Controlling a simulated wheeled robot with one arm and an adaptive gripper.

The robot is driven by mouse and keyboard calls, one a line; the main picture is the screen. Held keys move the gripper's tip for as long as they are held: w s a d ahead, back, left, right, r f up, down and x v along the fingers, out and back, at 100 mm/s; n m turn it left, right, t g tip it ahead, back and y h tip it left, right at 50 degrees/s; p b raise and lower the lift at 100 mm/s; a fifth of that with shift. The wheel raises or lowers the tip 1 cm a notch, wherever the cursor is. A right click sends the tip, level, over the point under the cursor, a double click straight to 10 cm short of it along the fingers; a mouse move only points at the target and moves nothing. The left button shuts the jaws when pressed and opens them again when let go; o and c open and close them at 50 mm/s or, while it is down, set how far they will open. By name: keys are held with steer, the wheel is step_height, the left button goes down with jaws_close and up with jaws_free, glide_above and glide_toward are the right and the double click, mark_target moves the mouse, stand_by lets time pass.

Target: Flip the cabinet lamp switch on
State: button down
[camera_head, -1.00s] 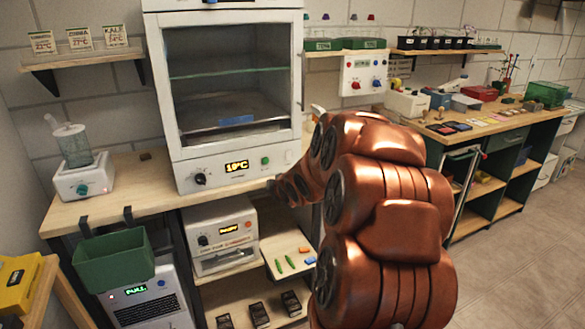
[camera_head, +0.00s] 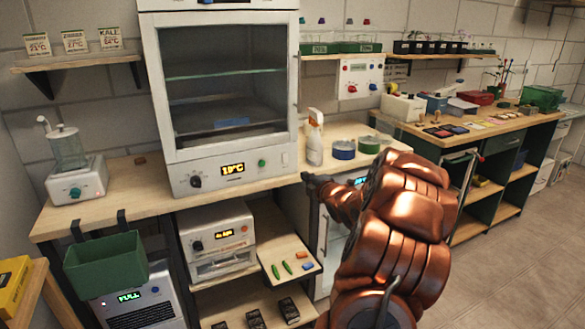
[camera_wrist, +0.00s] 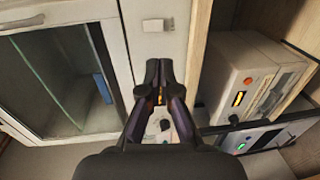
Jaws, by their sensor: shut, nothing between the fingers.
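The white cabinet (camera_head: 222,182) with a glass door stands on the wooden bench. Its front panel has a dial, a lit orange temperature display (camera_head: 232,169) and a green button (camera_head: 262,163). A small pale lamp switch (camera_head: 285,159) sits at the panel's right end. It also shows in the wrist view as a white rectangle (camera_wrist: 152,25), beyond my fingertips. My gripper (camera_head: 308,179) is shut and empty, just below and right of the switch and apart from it. In the wrist view my closed fingertips (camera_wrist: 159,68) overlap the panel. The switch's tilt is too small to tell.
A spray bottle (camera_head: 314,138) and tape rolls (camera_head: 344,149) stand on the bench right of the cabinet. Below the bench is a smaller white oven (camera_head: 220,240) and a board with green and orange pieces. A green bin (camera_head: 105,264) hangs at the bench's left front.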

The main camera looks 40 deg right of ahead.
mark_target(286, 162)
steer(key=p+x, duration=0.3)
steer(key=x, duration=1.1)
steer(key=shift+p, duration=0.35)
steer(key=shift+f+b, duration=0.1)
steer(key=shift+b, duration=0.3)
steer(key=shift+w+d+f+t+b, duration=0.1)
steer(key=shift+w+f+t+b, duration=0.15)
steer(key=shift+b, duration=0.8)
steer(key=shift+r+p, duration=0.35)
steer(key=shift+p, duration=0.1)
steer(key=shift+s+f+b, duration=0.35)
steer(key=shift+s+b, duration=0.4)
steer(key=shift+b, duration=0.2)
steer(key=shift+s+a+b, duration=0.3)
steer(key=shift+s+b, duration=0.05)
steer(key=shift+b, duration=0.15)
steer(key=f+b+v, duration=0.2)
steer(key=b+v, duration=0.1)
steer(key=v, duration=0.8)
steer(key=shift+s+a, duration=0.3)
steer(key=shift+s, duration=0.05)
